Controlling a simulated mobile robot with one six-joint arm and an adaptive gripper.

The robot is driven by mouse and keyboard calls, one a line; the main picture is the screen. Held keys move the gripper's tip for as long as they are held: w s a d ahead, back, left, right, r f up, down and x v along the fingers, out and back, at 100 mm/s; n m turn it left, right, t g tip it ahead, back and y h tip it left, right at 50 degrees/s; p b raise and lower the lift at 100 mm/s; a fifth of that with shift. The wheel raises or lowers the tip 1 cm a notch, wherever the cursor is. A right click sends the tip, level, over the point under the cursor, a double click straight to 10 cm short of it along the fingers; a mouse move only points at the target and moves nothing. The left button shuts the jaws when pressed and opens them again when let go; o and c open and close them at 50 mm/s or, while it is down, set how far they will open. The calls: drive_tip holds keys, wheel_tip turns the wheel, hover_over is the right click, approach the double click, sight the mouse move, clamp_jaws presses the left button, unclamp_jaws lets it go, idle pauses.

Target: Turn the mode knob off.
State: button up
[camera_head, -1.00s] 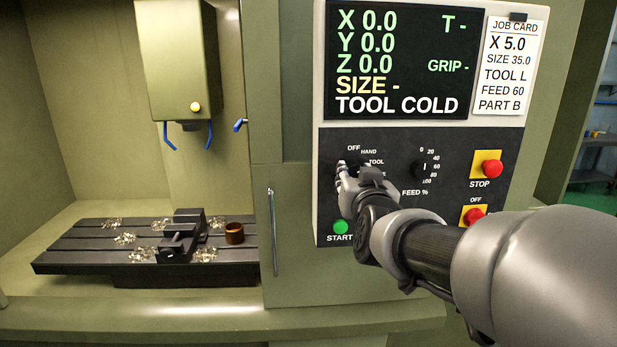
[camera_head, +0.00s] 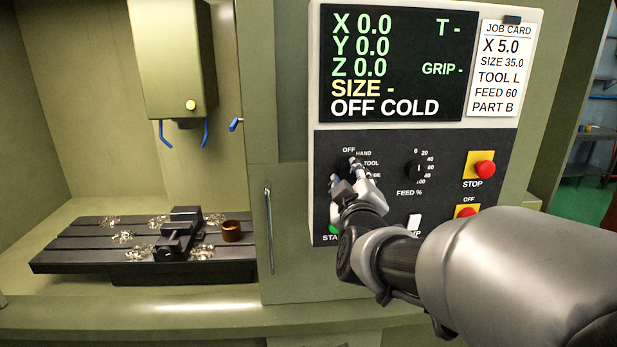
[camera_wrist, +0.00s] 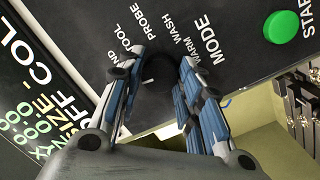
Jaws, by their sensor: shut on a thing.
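The mode knob (camera_wrist: 159,74) is a dark round knob on the black control panel. In the wrist view it sits between the two fingers of my gripper (camera_wrist: 157,80), which is shut on it. In the head view my gripper (camera_head: 345,175) reaches the panel just below the OFF label and hides most of the knob. The knob's pointer cannot be made out. The display (camera_head: 393,62) reads "OFF COLD" on its bottom line.
The feed knob (camera_head: 416,169) is right of my gripper. A red STOP button (camera_head: 485,169) and a second red button (camera_head: 466,212) are farther right. The green START button (camera_wrist: 282,27) is near the mode dial. A job card (camera_head: 503,68) hangs beside the display.

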drive_tip(key=shift+r+n, duration=0.1)
drive_tip(key=shift+n, duration=0.9)
drive_tip(key=o, duration=1.1)
drive_tip(key=shift+c, duration=0.2)
drive_tip(key=s+a, duration=0.1)
drive_tip(key=s, duration=1.1)
drive_tip(key=shift+a, duration=0.15)
